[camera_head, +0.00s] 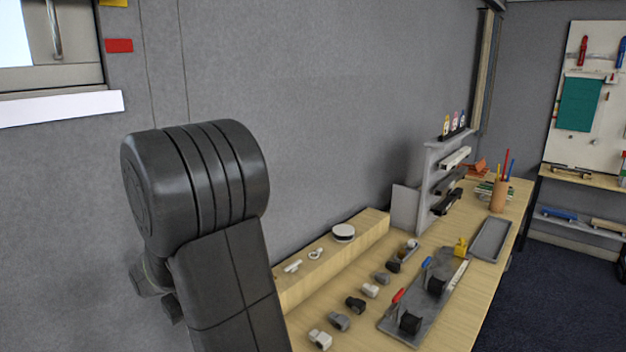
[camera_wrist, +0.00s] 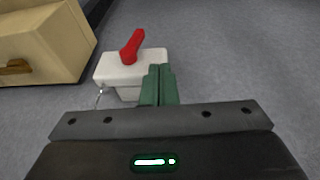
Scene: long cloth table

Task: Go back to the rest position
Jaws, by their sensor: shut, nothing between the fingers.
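My gripper (camera_wrist: 158,86) shows in the wrist view as a pair of green fingers closed together, with nothing between them. The fingers point over the grey floor (camera_wrist: 230,50), beside a white box-like thing (camera_wrist: 112,66) with a red handle-like part (camera_wrist: 132,46) on top. I cannot tell whether they touch it. In the head view my dark arm fills the left middle, and the gripper itself is not seen there.
A wooden table (camera_head: 462,318) at the right holds several small fittings, a grey tray (camera_head: 402,329) with red-topped and blue-topped parts, and a grey shelf rack (camera_head: 428,180). A wooden cabinet (camera_wrist: 50,38) stands at the wrist view's upper left. Dark floor (camera_head: 560,300) lies right of the table.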

